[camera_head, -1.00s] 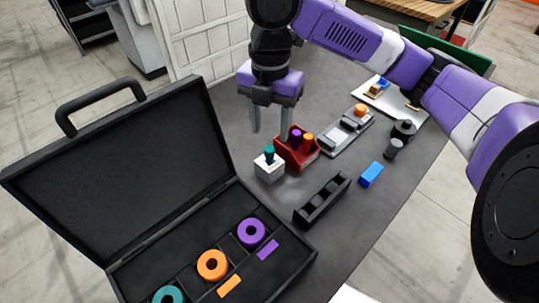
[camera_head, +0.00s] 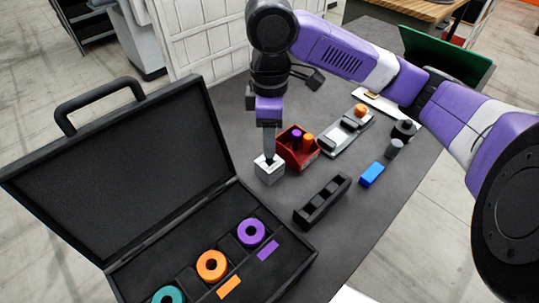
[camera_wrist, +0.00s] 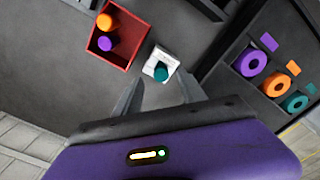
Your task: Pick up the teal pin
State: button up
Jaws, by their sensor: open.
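The teal pin (camera_wrist: 160,74) stands in a small white block (camera_wrist: 153,60) in the wrist view. In the head view the white block (camera_head: 269,172) sits on the dark table beside the red bin, and the pin is hidden behind my finger. My gripper (camera_head: 269,158) is above the block, pointing down and seen edge-on. In the wrist view my gripper (camera_wrist: 160,83) is open, one finger on either side of the pin's line. The pin shows between and slightly past the fingertips. I see no contact with the pin.
A red bin (camera_head: 284,155) with a purple and an orange pin stands close right of the block. An open black case (camera_head: 110,170) with teal, orange and purple rings is at left. A black slotted rack (camera_head: 322,203) and a blue block (camera_head: 372,174) lie right.

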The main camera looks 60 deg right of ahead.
jog(key=shift+s+f, duration=0.1)
jog(key=shift+f, duration=2.3)
grip_shut()
